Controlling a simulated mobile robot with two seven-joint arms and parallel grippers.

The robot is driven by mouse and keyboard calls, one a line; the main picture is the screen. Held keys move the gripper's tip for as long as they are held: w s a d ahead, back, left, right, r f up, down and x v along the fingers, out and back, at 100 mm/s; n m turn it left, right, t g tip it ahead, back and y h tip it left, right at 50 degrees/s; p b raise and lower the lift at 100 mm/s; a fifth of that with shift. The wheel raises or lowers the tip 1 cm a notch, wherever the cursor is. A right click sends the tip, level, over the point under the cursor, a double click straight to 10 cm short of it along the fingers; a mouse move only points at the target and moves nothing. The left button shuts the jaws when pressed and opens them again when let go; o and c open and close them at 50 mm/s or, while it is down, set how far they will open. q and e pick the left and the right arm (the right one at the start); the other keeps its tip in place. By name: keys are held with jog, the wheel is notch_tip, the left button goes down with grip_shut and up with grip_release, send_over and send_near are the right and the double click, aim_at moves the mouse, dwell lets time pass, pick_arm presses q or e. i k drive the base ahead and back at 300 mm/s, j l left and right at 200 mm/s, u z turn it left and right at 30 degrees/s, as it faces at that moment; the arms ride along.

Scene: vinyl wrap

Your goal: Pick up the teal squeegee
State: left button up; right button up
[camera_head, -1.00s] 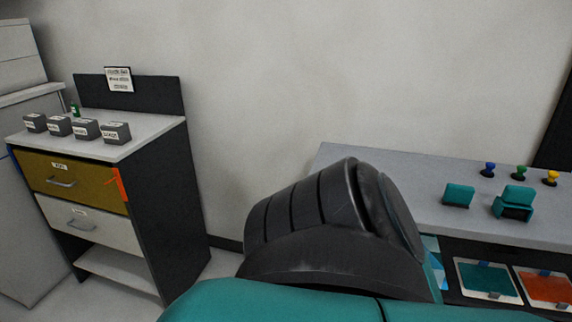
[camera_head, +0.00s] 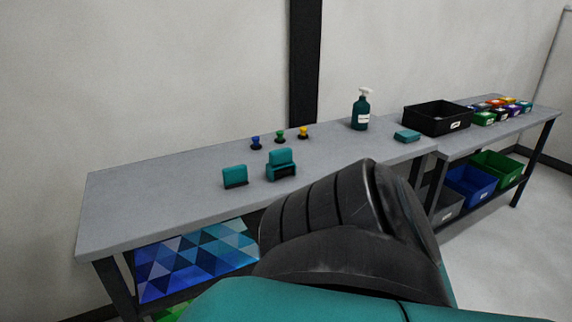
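A small flat teal block with a dark lower edge, which looks like the teal squeegee (camera_head: 234,175), stands on the left part of the grey workbench (camera_head: 130,205). Just right of it, apart from it, is a larger teal piece with a dark front opening (camera_head: 281,167). Its exact kind is hard to tell. Neither of my grippers is in view. A dark ribbed and teal part of my own body fills the bottom middle and hides part of the bench front.
Behind the teal pieces are blue (camera_head: 255,143), green (camera_head: 280,138) and yellow (camera_head: 303,133) knobs. A spray bottle (camera_head: 361,112), a teal block (camera_head: 407,136) and a black bin (camera_head: 437,118) stand further right. Coloured bins (camera_head: 471,185) sit below. Floor is clear at right.

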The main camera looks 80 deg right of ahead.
aim_at(234, 176)
jog(key=z, duration=1.55)
